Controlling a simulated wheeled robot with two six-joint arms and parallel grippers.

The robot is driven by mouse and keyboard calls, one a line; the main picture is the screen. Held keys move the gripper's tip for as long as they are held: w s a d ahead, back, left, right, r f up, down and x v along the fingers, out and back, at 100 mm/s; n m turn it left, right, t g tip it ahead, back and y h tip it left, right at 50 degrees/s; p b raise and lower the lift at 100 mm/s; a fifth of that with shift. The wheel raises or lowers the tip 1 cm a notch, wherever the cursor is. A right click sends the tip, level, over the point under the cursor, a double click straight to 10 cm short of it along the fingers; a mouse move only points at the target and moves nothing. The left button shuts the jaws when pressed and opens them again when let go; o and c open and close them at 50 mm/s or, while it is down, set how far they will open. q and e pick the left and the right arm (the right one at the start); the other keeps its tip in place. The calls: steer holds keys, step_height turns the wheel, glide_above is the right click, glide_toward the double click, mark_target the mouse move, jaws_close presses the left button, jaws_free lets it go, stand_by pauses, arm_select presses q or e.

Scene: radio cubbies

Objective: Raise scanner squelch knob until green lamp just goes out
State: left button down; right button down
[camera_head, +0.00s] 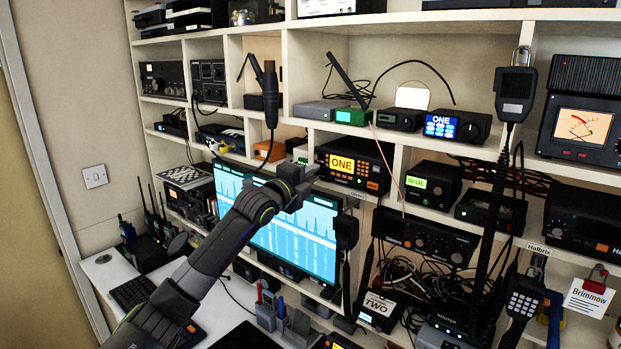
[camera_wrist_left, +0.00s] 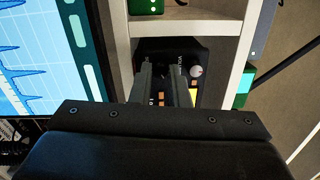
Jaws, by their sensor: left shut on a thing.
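The scanner looks to be the black radio (camera_head: 354,166) with an amber display reading ONE, in a middle cubby. Its dark front shows in the left wrist view with a round grey knob (camera_wrist_left: 196,72) and part of an amber display (camera_wrist_left: 193,97). My left gripper (camera_head: 303,172) reaches the left end of this front. In the wrist view its two fingers (camera_wrist_left: 163,72) are close together against the front, beside the grey knob and not on it. They are shut on a knob that they hide. My right gripper is out of view.
A large monitor (camera_head: 290,232) with a blue trace stands close below my left wrist. A black microphone (camera_head: 270,95) hangs above it. Shelf boards (camera_wrist_left: 185,28) frame the cubby closely.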

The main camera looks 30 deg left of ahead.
arm_select(q)
steer(key=shift+f+m, duration=0.1)
steer(key=shift+m, duration=0.2)
steer(key=c, duration=1.4)
jaws_free()
